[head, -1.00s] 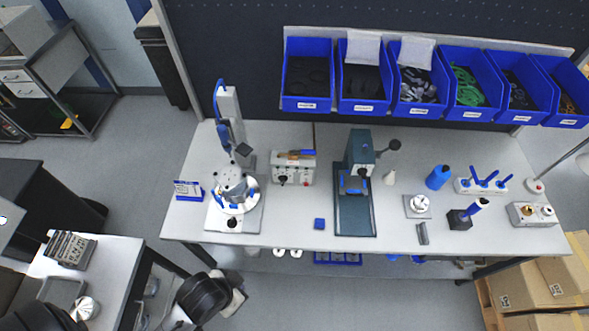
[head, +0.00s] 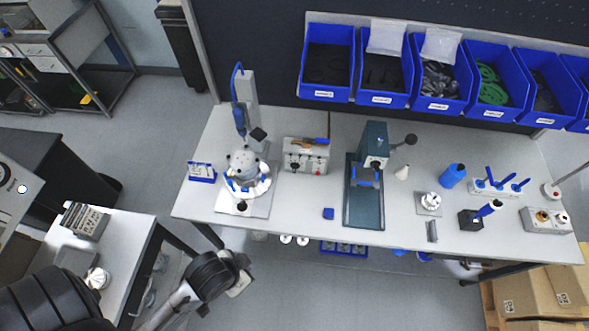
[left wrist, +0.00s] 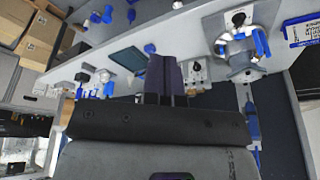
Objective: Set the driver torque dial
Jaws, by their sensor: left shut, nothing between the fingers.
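A light grey control box (head: 305,157) with a dark knob (head: 294,166) and a red button stands at the back of the bench, right of the round fixture. It also shows in the left wrist view (left wrist: 198,76), just right of my fingers. A blue driver (head: 240,118) hangs on a grey stand left of the box. The setting on the knob is too small to read. My left gripper (left wrist: 165,62) is shut and empty, with dark fingers together, apart from the box. My left arm is at the lower left of the head view, in front of the bench. My right gripper is out of view.
A round fixture with a white housing (head: 244,165) stands left of the box, and a green press (head: 375,150) stands right. Blue bins (head: 382,98) hang above. The bench between block and box is clear.

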